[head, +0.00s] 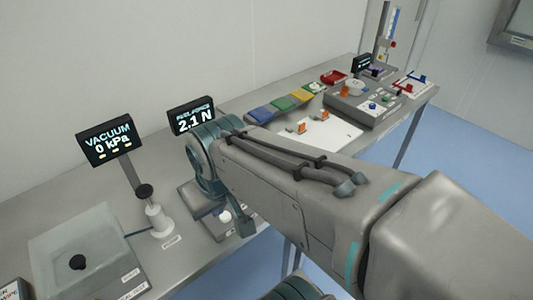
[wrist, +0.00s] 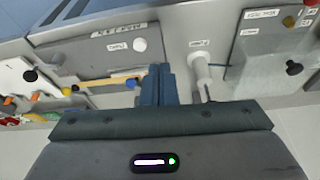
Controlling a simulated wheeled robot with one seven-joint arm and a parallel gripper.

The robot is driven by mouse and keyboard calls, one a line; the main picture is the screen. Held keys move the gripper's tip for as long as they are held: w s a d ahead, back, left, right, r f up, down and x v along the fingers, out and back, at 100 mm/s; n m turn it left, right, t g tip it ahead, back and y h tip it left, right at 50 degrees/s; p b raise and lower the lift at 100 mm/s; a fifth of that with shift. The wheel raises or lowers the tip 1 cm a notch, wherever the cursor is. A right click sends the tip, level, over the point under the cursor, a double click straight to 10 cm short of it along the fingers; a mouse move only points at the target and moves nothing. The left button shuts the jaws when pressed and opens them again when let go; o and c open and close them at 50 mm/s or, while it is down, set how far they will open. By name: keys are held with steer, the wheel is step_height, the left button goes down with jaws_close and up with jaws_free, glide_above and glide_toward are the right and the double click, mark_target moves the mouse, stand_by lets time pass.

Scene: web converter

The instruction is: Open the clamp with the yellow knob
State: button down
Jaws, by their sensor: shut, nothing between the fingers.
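My gripper (wrist: 159,72) is shut and empty in the wrist view, its two fingers pressed together.
A grey unit with a white knob (wrist: 140,45) is beyond the fingers. A white post (wrist: 201,72) stands close on their right. The vacuum display (head: 110,142) and force display (head: 192,115) stand at the bench's back. Coloured trays (head: 297,102) and a grey fixture (head: 365,105) are farther right.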

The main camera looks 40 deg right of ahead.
steer(key=w+d+f+n+g+h+b, duration=0.1)
steer(key=w+d+f+n+g+h, duration=0.1)
steer(key=w+d+f+n+h, duration=0.2)
steer(key=w+d+f+n+g+h+b, duration=0.1)
steer(key=w+d+f+n+g+h, duration=0.1)
steer(key=w+d+f+n+h, duration=0.2)
steer(key=w+d+f+n+g+h+b, duration=0.1)
steer(key=w+d+f+n+h, duration=0.3)
steer(key=w+d+n, duration=0.5)
steer(key=shift+w+d+f+n+g, duration=0.1)
steer(key=shift+w+n+g, duration=0.25)
steer(key=shift+w+n, duration=0.7)
steer(key=shift+w+f+n+g, duration=0.1)
steer(key=shift+w+n+g, duration=0.25)
steer(key=shift+w+n, duration=0.7)
steer(key=shift+w+d+f+n+h, duration=0.1)
steer(key=shift+d+f+n+h, duration=0.1)
steer(key=shift+n+h, duration=0.35)
steer(key=shift+r, duration=0.1)
steer(key=shift+y, duration=0.25)
steer(key=p+x, duration=0.1)
steer(key=x, duration=0.9)
steer(key=shift+p, duration=0.35)
